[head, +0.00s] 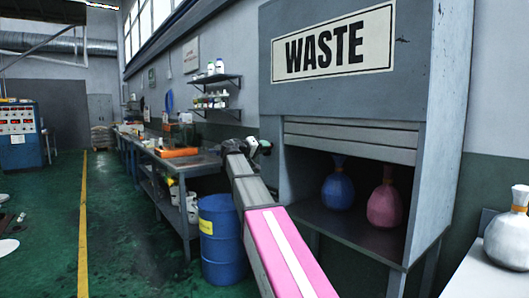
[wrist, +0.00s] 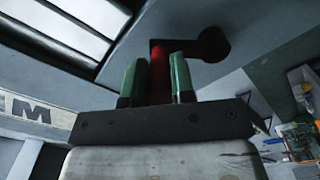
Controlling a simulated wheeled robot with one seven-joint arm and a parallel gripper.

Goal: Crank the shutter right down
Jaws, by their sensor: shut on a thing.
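The grey slatted shutter (head: 350,141) covers only the upper part of the opening in the waste cabinet (head: 440,130). Below its lower edge the opening is clear. My gripper (wrist: 156,78) has its two green fingers shut on the red crank handle (wrist: 159,66). The handle joins a black crank arm (wrist: 190,48) mounted on a grey surface, with its round hub to the right. In the head view my gripper (head: 262,147) is small, at the left side of the cabinet, and the crank cannot be made out clearly there.
A blue bag (head: 341,186) and a pink bag (head: 385,203) stand on the cabinet floor, under the shutter. A blue barrel (head: 221,238) and a long workbench (head: 180,158) stand left of the cabinet. A white bag (head: 508,241) is at right. The green floor at left is mostly free.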

